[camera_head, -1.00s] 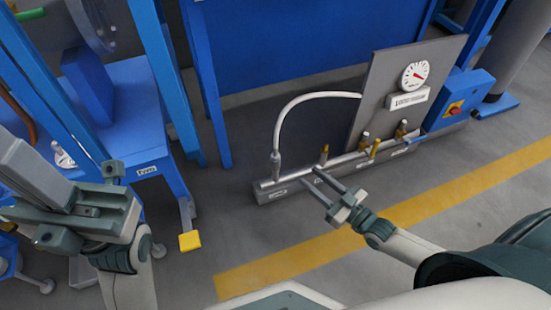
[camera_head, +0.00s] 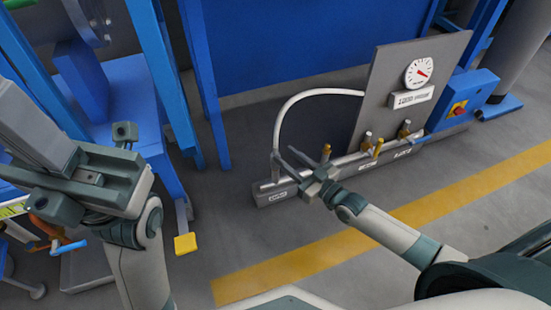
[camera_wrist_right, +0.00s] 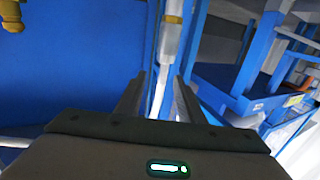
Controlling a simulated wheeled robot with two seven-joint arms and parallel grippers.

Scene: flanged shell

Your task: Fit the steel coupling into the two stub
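A white hose (camera_head: 300,100) loops from the panel down to a slim grey coupling (camera_head: 276,162) at the left end of the floor rail (camera_head: 305,189). The coupling stands roughly upright there. Brass stubs (camera_head: 325,153) stand along the rail; I cannot read which is two. My right gripper (camera_head: 287,155) is open, fingers pointing at the coupling.
A grey panel with a gauge (camera_head: 418,72) stands behind the rail, with a blue switch box (camera_head: 457,103) at its right. A blue frame (camera_head: 160,75) stands at the left. The floor around the yellow stripe (camera_head: 450,195) is clear.

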